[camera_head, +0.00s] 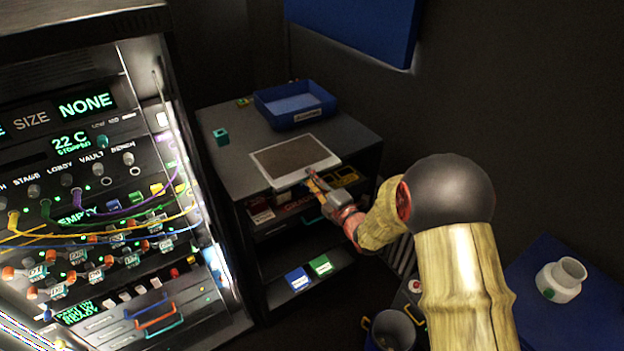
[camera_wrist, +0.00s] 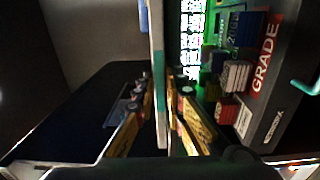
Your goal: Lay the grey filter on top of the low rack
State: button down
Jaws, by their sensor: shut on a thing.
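The grey filter (camera_head: 290,158) is a flat panel with a dark mesh middle and a pale frame. My gripper (camera_head: 312,182) is shut on its front edge and holds it about level over the front part of the low rack's top (camera_head: 225,165). In the wrist view, the filter (camera_wrist: 159,60) shows edge-on between the two yellow fingers of my gripper (camera_wrist: 160,88). I cannot tell whether its underside touches the rack top. The part of the top under the filter is hidden.
A blue tray (camera_head: 292,104) stands at the back of the rack top, behind the filter. A small green block (camera_head: 221,136) lies left of it. Shelves below hold a blue box (camera_head: 298,279) and a green box (camera_head: 320,265). A lit cable panel (camera_head: 90,190) stands close on the left.

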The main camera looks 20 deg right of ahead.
jog(key=shift+f, duration=0.1)
jog(key=c, duration=2.3)
grip_release()
jog(key=shift+f, duration=0.1)
jog(key=o, duration=0.5)
jog(key=shift+c, duration=0.2)
